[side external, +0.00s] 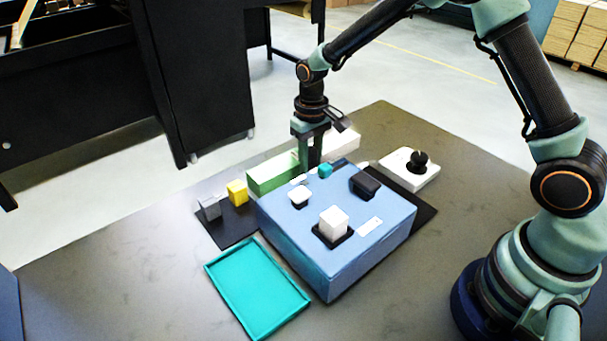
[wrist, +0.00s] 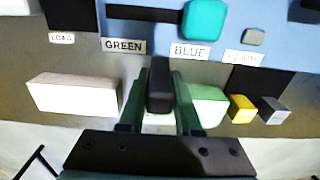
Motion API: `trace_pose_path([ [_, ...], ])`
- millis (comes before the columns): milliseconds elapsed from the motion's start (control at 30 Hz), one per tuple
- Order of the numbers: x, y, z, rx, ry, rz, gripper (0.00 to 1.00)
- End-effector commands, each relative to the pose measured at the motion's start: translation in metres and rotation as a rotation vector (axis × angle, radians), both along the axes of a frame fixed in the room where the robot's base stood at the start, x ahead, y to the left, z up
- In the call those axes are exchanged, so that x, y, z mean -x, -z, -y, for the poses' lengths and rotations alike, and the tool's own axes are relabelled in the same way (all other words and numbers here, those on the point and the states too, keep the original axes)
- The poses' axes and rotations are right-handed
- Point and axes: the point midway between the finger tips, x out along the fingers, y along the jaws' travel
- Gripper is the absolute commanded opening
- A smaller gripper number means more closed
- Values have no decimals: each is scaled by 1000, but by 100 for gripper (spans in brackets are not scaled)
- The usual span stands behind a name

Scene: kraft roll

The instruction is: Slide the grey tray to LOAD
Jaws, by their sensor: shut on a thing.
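My gripper (side external: 311,163) reaches down at the back edge of the blue box (side external: 335,258). In the wrist view my gripper (wrist: 160,100) is shut on a dark grey upright piece (wrist: 159,82) between its green fingers. This piece stands just outside the box edge, level with the gap between the GREEN label (wrist: 124,46) and the BLUE label (wrist: 189,51). I cannot tell whether it belongs to the grey tray; no whole grey tray shows. The LOAD label (wrist: 62,38) is farther left in the wrist view.
A white block (wrist: 72,95) and a green block (side external: 272,172) flank the gripper. A yellow block (side external: 237,192) and a grey block (side external: 209,207) stand left. A teal tray (side external: 258,290) lies in front. A black-knobbed white base (side external: 400,172) stands right.

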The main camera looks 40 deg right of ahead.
Motion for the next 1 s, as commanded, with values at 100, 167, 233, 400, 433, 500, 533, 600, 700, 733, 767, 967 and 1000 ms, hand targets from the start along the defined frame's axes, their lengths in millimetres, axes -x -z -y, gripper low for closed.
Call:
trace_pose_path([
  [100, 0, -1, 0, 0, 0, 0, 0],
  [167, 0, -1, 0, 0, 0, 1, 0],
  [233, 0, -1, 4, 0, 2, 1, 0],
  [400, -1, -1, 39, 0, 8, 1, 0],
  [433, -1, -1, 48, 0, 8, 1, 0],
  [500, -1, -1, 68, 0, 9, 2, 0],
  [533, -1, -1, 77, 0, 8, 2, 0],
  [600, -1, -1, 94, 0, 7, 3, 0],
  [700, -1, -1, 113, 0, 5, 3, 0],
  [733, -1, -1, 117, 0, 4, 3, 0],
  [767, -1, -1, 119, 0, 3, 3, 0],
  [967, -1, -1, 126, 1, 1, 4, 0],
  [1000, -1, -1, 126, 1, 2, 5, 0],
])
